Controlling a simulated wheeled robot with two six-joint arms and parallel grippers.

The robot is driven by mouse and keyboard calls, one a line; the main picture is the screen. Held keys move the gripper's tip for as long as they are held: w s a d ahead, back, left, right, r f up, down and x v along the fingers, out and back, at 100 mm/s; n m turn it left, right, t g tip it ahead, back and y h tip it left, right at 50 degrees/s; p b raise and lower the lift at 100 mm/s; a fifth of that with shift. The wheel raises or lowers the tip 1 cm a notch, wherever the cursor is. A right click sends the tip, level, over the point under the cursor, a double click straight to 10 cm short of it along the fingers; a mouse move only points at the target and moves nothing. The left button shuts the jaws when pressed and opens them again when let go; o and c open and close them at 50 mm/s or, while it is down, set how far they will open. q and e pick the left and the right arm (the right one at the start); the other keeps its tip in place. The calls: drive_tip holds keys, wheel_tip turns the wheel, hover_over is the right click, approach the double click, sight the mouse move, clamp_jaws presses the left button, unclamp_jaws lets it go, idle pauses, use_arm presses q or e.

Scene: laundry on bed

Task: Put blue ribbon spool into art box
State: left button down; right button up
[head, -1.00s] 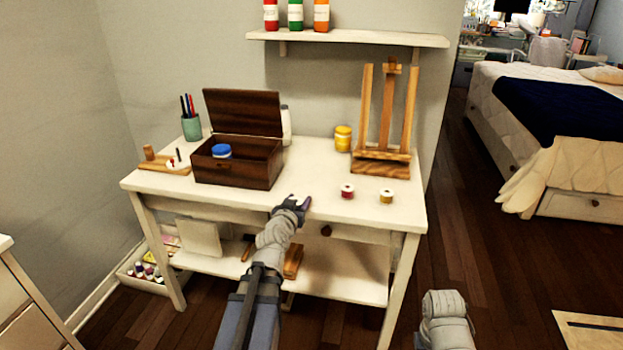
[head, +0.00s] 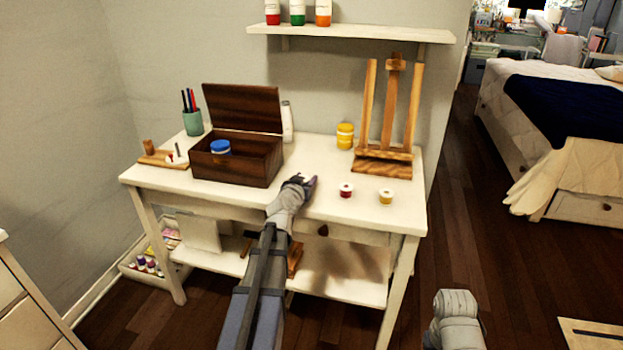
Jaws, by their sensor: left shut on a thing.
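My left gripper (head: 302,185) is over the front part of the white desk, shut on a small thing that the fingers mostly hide. Only a dark purple-blue patch shows there, which fits the blue ribbon spool, but its shape is not clear. The art box (head: 232,170) is a dark wooden box with its lid up, left of and behind my left gripper. A blue-lidded jar (head: 220,147) sits inside it. Of my right arm only a grey link shows at the lower right; its gripper is out of view.
A red spool (head: 346,190) and a yellow spool (head: 386,196) stand right of my left gripper. A wooden easel (head: 388,130) and a yellow jar (head: 345,136) are behind them. A pen cup (head: 193,123) and a small wooden board (head: 158,159) are left of the box.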

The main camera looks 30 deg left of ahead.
use_arm(q)
drive_tip(key=shift+w+d+f, duration=0.1)
drive_tip(key=shift+w, duration=0.2)
drive_tip(key=shift+s, duration=0.2)
drive_tip(key=shift+w+f, duration=0.1)
drive_tip(key=shift+f, duration=0.1)
drive_tip(key=shift+c, duration=1.5)
unclamp_jaws()
